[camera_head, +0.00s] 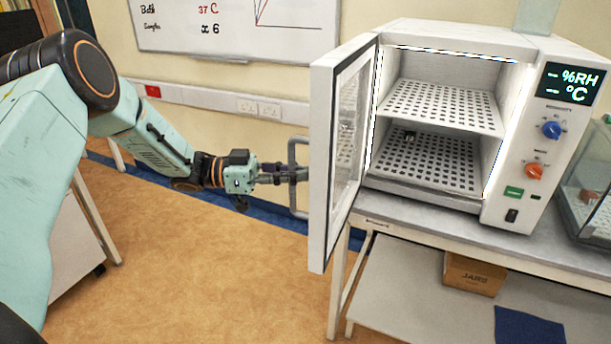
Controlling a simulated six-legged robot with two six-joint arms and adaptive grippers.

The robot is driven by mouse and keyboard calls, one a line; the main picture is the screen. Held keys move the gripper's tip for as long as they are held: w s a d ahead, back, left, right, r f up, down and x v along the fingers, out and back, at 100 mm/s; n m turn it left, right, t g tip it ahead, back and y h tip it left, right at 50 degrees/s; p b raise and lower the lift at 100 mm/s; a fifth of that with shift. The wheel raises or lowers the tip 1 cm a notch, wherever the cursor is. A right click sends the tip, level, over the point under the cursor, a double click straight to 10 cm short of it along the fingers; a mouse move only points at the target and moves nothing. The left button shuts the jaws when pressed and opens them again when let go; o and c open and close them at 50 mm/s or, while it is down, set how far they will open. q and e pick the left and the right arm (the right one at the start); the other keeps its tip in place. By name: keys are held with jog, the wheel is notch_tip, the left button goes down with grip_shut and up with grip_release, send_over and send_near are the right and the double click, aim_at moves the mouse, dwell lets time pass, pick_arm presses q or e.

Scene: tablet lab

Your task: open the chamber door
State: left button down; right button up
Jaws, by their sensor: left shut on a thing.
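The chamber (545,120) is a white cabinet on a bench at the right, with a dark display and a blue and an orange knob. Its door (322,160), white-framed with a window, stands swung wide open to the left. Two perforated shelves (440,107) show inside; a small dark item (409,136) sits on the lower one. My left gripper (298,174) is shut on the grey door handle (292,153), on the door's outer face. The fingertips are partly hidden at the handle. My right gripper is not in view.
The bench (500,238) carries the chamber, and a clear glass box (590,195) stands at its right. A cardboard box (474,272) and a dark blue cloth (528,326) lie on the lower shelf. The floor left of the door is clear. A whiteboard (235,25) hangs behind.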

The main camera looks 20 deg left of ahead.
pick_arm(q)
jog(key=shift+a+f, duration=0.15)
jog(key=shift+a, duration=0.15)
jog(key=shift+a, duration=0.2)
jog(key=c, duration=1.8)
grip_release()
jog(key=shift+s, duration=0.1)
jog(key=o, duration=0.4)
jog(key=shift+s+r, duration=0.15)
jog(key=shift+r, duration=0.05)
jog(key=shift+o, duration=0.2)
jog(key=shift+w, duration=0.25)
